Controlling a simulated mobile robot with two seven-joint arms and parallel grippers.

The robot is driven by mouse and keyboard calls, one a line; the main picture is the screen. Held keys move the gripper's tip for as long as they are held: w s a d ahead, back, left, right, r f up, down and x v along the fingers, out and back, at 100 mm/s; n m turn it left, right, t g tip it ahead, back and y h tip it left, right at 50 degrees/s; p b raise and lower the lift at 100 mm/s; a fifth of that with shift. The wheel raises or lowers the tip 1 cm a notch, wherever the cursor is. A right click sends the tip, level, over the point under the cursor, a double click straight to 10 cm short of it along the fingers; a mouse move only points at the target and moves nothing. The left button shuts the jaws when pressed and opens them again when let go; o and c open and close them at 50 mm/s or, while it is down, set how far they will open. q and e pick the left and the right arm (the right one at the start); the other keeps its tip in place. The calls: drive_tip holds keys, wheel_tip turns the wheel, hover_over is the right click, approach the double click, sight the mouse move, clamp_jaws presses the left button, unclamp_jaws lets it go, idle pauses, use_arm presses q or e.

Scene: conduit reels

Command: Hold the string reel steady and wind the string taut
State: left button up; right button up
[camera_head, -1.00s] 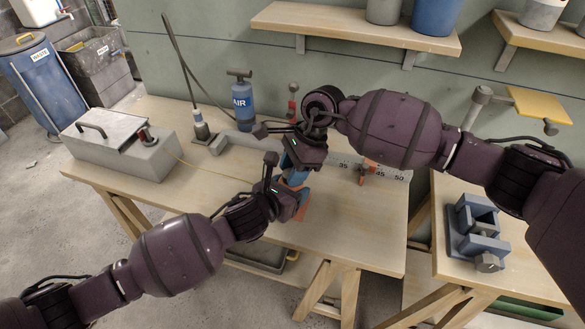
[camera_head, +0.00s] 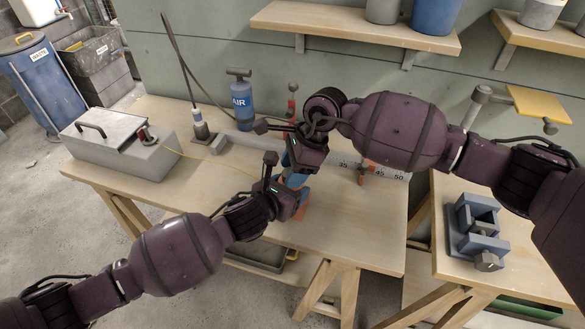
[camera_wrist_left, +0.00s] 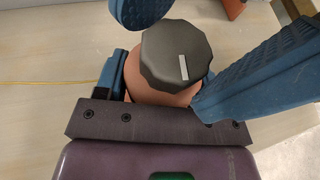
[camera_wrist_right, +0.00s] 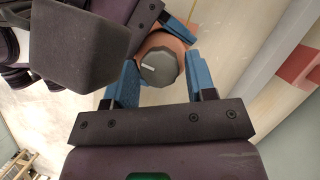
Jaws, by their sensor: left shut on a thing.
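The string reel, with an orange body (camera_wrist_left: 142,84) and a dark faceted knob (camera_wrist_left: 181,60) marked by a pale line, stands upright in the left wrist view. My left gripper (camera_head: 289,194) is shut on the orange body, low under the knob; its far finger is mostly hidden. My right gripper (camera_wrist_right: 162,72) is open from above, its blue fingers on either side of the knob (camera_wrist_right: 158,67), with small gaps in the right wrist view. The yellow string (camera_wrist_left: 55,83) runs left from the reel to a grey box (camera_head: 118,145). In the head view the arms mostly hide the reel.
A ruler rail (camera_head: 385,171) runs behind the grippers. A blue-grey vise (camera_head: 476,230) stands on the right bench. The front bench top is clear.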

drive_tip(key=shift+o, duration=1)
drive_tip(key=n+g, duration=0.1)
drive_tip(key=n, duration=0.2)
drive_tip(key=shift+a+n+h, duration=0.1)
drive_tip(key=shift+n+h, duration=0.3)
drive_tip(key=n, duration=0.2)
drive_tip(key=n+g, duration=0.1)
drive_tip(key=n, duration=0.1)
drive_tip(key=shift+w+g+h, duration=0.15)
drive_tip(key=shift+g+h, duration=0.15)
drive_tip(key=shift+h, duration=0.1)
drive_tip(key=w+d+r+m+t, duration=0.1)
drive_tip(key=w+r+m+t, duration=0.1)
drive_tip(key=r+m, duration=0.6)
drive_tip(key=shift+w+r, duration=0.6)
drive_tip(key=shift+r, duration=1.5)
